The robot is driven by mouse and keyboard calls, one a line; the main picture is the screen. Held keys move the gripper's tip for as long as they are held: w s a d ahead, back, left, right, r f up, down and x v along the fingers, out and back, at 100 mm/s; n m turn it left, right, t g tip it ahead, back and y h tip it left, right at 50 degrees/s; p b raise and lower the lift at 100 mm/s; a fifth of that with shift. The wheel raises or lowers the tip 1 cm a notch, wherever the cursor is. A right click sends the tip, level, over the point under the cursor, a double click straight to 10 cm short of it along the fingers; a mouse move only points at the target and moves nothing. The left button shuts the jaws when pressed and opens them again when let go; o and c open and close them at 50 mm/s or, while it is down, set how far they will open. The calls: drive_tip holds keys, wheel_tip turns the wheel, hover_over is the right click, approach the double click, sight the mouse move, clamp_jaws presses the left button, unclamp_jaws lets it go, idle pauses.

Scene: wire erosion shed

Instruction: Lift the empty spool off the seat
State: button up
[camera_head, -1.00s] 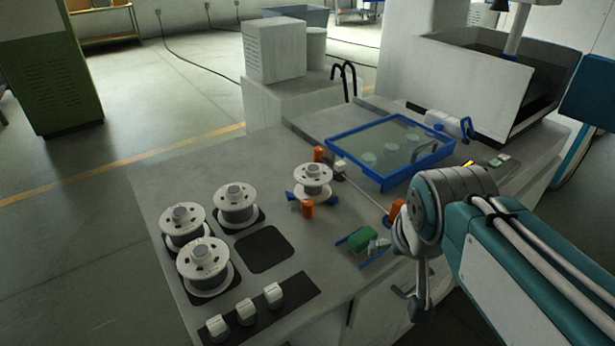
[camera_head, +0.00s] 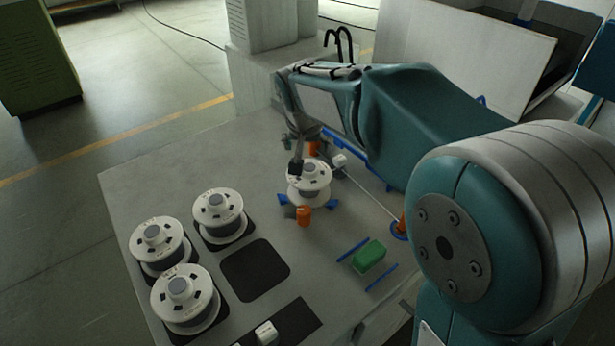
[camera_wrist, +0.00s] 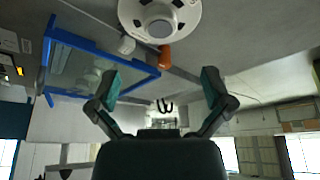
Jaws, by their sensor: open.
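The spool on the blue-footed seat (camera_head: 334,201) is white and flanged, with a grey hub. This spool (camera_head: 318,172) stands upright between two orange pieces (camera_head: 304,216). My gripper (camera_head: 292,156) is open and empty at the spool's far left side; one dark finger overlaps the rim in the head view, and contact cannot be told. In the wrist view, my open fingers (camera_wrist: 161,88) are spread apart, and the spool (camera_wrist: 160,12) is at the top edge, outside the fingers, partly cut off. My arm hides part of the area behind the seat.
Several similar spools (camera_head: 219,207) stand on dark pads at the left; one dark pad (camera_head: 255,270) is bare. A green block (camera_head: 368,256) lies between blue rails. A blue-framed tray (camera_wrist: 148,82) shows in the wrist view. White blocks (camera_head: 265,333) sit at the front.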

sight(308, 168)
drive_tip(key=x, duration=0.3)
drive_tip(key=shift+s, duration=0.1)
drive_tip(key=shift+w+a+f, duration=0.2)
drive_tip(key=shift+f, duration=0.4)
drive_tip(key=x, duration=0.3)
drive_tip(key=shift+f, duration=0.45)
drive_tip(key=shift+w+d+f, duration=0.2)
drive_tip(key=shift+d+f, duration=0.1)
drive_tip(key=shift+f, duration=0.1)
drive_tip(key=shift+a, duration=0.15)
drive_tip(key=c, duration=1.4)
